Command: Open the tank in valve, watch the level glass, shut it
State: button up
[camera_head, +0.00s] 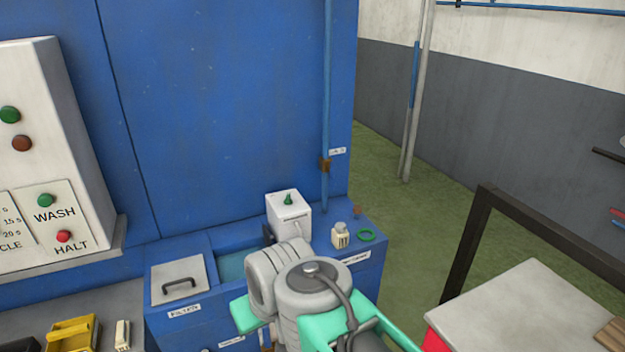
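A blue machine has a blue-green open basin (231,266), partly hidden by my arm. A small label (355,257) at the ledge front is too blurred to read. A thin blue pipe (326,90) runs down the machine's right edge, with a brown fitting (324,164) and a label beside it. I cannot make out a level glass. My arm's grey wrist covers the basin's front right, and my gripper's fingers do not show.
A white box (288,214) with a green knob and a small cream block (340,236) stand on the ledge. A handled lid (179,281) is left of the basin. A WASH/HALT panel (50,216) is at left, a dark-framed bench (530,305) at right. Green floor lies between.

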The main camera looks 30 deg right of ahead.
aim_at(331, 168)
jog(key=u, duration=0.35)
jog(key=k, duration=0.8)
jog(key=z, duration=0.6)
jog(key=i, duration=0.8)
jog(key=z, duration=0.75)
jog(key=i, duration=0.9)
jog(key=u, duration=0.5)
jog(key=i, duration=0.6)
jog(key=u, duration=0.35)
